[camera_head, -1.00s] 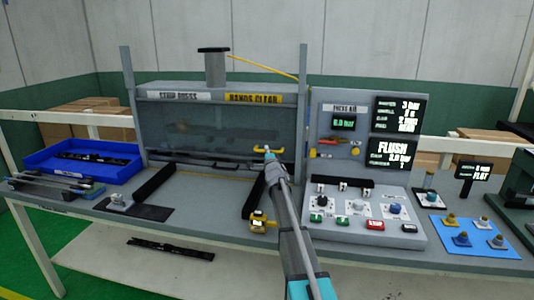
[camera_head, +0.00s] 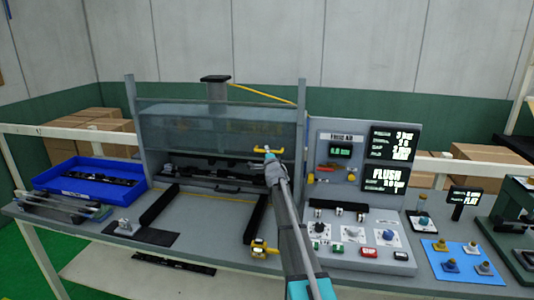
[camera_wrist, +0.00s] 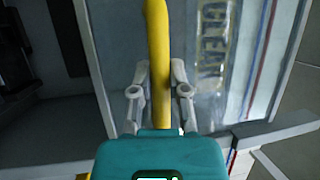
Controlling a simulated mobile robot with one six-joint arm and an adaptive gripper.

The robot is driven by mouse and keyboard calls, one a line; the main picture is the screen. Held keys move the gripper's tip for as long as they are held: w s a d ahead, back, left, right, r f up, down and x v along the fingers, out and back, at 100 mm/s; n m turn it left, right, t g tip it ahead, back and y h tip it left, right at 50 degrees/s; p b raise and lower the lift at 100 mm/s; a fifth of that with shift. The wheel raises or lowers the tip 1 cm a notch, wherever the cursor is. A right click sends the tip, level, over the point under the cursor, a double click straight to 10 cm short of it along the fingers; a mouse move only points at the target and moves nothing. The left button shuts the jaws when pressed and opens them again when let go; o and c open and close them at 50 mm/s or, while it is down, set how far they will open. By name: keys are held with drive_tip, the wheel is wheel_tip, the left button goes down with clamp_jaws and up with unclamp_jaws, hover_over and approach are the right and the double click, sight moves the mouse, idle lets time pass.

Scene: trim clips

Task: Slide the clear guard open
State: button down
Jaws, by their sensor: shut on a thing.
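The clear guard (camera_head: 195,130) is a bluish see-through panel between the two grey posts of the press. It is raised, with an open gap below its lower edge, and it covers the header labels. Its yellow handle (camera_head: 261,150) is at its lower right. My gripper (camera_head: 269,152) is at this handle. In the wrist view, the yellow handle (camera_wrist: 158,60) runs between the two fingers of my gripper (camera_wrist: 160,92), which are shut on it. Behind it, the "CLEAR" label shows blurred through the guard (camera_wrist: 262,60).
Below the guard, dark tooling (camera_head: 205,178) shows in the press opening. Two black rails (camera_head: 160,206) flank the bench in front. A control panel (camera_head: 345,245) stands close to the right of my arm. A blue tray (camera_head: 52,184) is at the left, and a blue mat (camera_head: 440,247) at the right.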

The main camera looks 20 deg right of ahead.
drive_tip(key=shift+r+p, duration=0.8)
drive_tip(key=shift+r, duration=0.4)
drive_tip(key=c, duration=0.6)
unclamp_jaws()
drive_tip(key=shift+f, duration=0.1)
wheel_tip(320, 180, down, 18)
drive_tip(key=r+b, duration=0.1)
drive_tip(key=b, duration=1.7)
drive_tip(key=d+b+v, duration=0.2)
drive_tip(key=b+v, duration=0.1)
drive_tip(key=v, duration=1.8)
drive_tip(key=shift+s+f, duration=0.25)
drive_tip(key=shift+s, duration=0.3)
